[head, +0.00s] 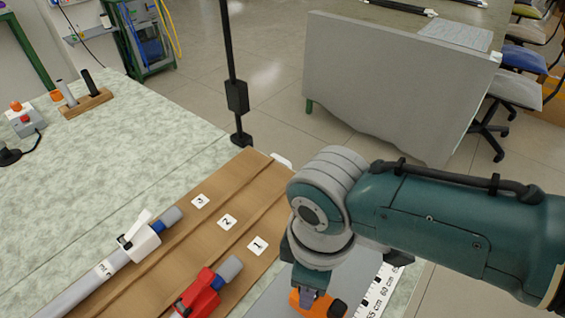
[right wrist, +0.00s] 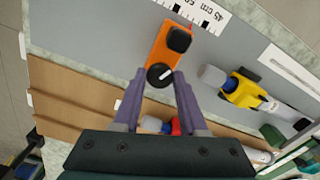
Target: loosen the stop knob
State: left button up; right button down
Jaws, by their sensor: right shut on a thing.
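The orange stop (right wrist: 163,48) sits on a grey plate beside the ruler (right wrist: 200,12). Its round black stop knob (right wrist: 160,76) bears a white mark. My right gripper (right wrist: 159,73) is shut on the stop knob, one finger on each side. A second black part (right wrist: 178,39) is on the far end of the orange stop. In the head view the orange stop (head: 298,300) shows at the bottom under my right gripper (head: 307,296), and the gripped knob is mostly hidden there. My left gripper is not in view.
A wooden rack (head: 235,190) with numbered labels lies to the left. A red clamp (head: 202,290) and a white clamp (head: 138,243) hold rods. A yellow clamp (right wrist: 242,89) is right of the stop. A black post (head: 236,95) stands behind.

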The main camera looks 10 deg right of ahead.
jog(key=n, duration=0.4)
jog(key=shift+n, duration=0.4)
dwell(0.4)
jog(key=shift+c, duration=2.2)
grip_release()
notch_tip(320, 180, up, 10)
jog(key=p, duration=0.4)
